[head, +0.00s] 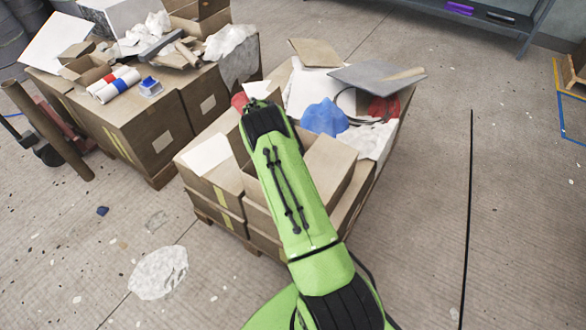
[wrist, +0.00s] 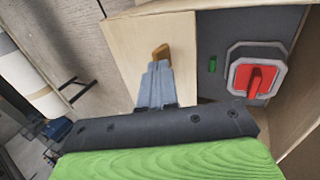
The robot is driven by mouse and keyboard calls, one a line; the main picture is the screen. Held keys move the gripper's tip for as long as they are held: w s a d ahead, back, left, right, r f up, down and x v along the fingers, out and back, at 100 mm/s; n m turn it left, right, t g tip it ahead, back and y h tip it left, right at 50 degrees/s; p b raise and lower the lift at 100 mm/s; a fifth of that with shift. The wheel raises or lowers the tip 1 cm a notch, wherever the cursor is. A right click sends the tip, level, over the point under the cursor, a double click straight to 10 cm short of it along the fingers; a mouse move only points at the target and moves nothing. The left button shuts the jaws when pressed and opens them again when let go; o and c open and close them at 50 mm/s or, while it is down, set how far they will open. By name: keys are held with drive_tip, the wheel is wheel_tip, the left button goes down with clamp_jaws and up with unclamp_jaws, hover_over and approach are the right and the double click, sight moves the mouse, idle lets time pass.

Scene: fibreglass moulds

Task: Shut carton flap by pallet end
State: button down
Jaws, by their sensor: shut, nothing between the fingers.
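My green arm reaches over a pallet load of cartons (head: 228,185) in the head view, and its own links hide the gripper there. In the wrist view my gripper (wrist: 161,54) is shut and empty, with its orange tip over a pale tan panel (wrist: 122,55). This panel looks like a carton flap, but I cannot tell for sure, nor whether the tip touches it. In the head view a tan flap (head: 329,160) stands up just right of my arm, on an open carton partly hidden by the arm.
In the wrist view a red rotary switch (wrist: 257,78) sits on a dark grey panel beside the tan one. A blue crumpled heap (head: 325,117) and a grey board (head: 377,76) lie on the load. A second loaded pallet (head: 150,125) stands left. Floor at right is mostly clear.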

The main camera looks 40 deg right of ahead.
drive_tip(key=shift+w+a+f+b, duration=0.15)
drive_tip(key=shift+w+f+b, duration=0.15)
drive_tip(key=shift+f+b, duration=0.35)
drive_tip(key=shift+f, duration=0.1)
drive_tip(key=p+v, duration=0.4)
drive_tip(key=v, duration=1.1)
drive_tip(key=shift+w+r, duration=0.15)
drive_tip(key=shift+r, duration=0.25)
